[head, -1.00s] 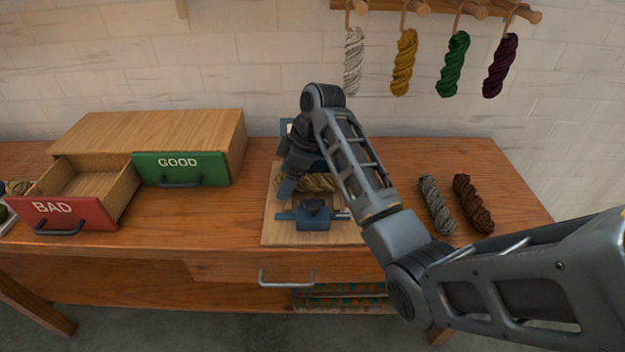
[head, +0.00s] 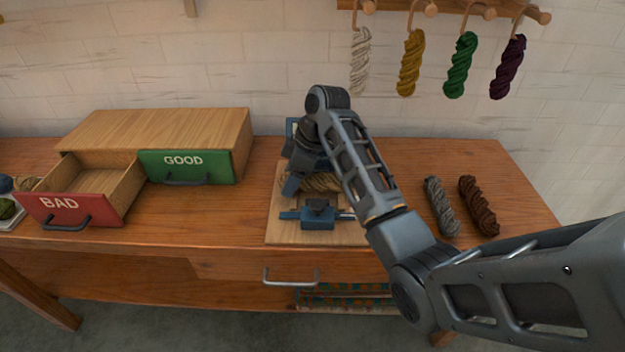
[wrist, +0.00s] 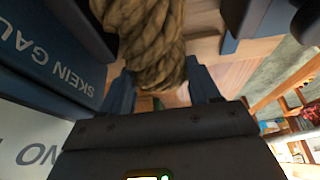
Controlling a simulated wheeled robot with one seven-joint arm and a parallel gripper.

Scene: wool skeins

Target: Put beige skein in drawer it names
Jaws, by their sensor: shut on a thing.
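The beige skein (head: 322,183) is at the blue gauge (head: 318,214) on a wooden board, partly hidden by my arm. In the wrist view the twisted skein (wrist: 152,45) runs up from between my two blue fingers. My gripper (wrist: 160,88) is shut on it; in the head view my gripper (head: 291,184) is at its left end. Blue gauge lettering (wrist: 55,62) reads "SKEIN GAU", cut off; a white panel (wrist: 30,145) below shows partial letters. The red BAD drawer (head: 72,208) stands open, its visible inside empty. The green GOOD drawer (head: 186,167) is shut.
A grey skein (head: 440,205) and a brown skein (head: 478,205) lie right of the board. Several skeins hang from a peg rail (head: 450,9) above. A tray (head: 12,215) with skeins is at the far left. Bare bench lies between the drawers and board.

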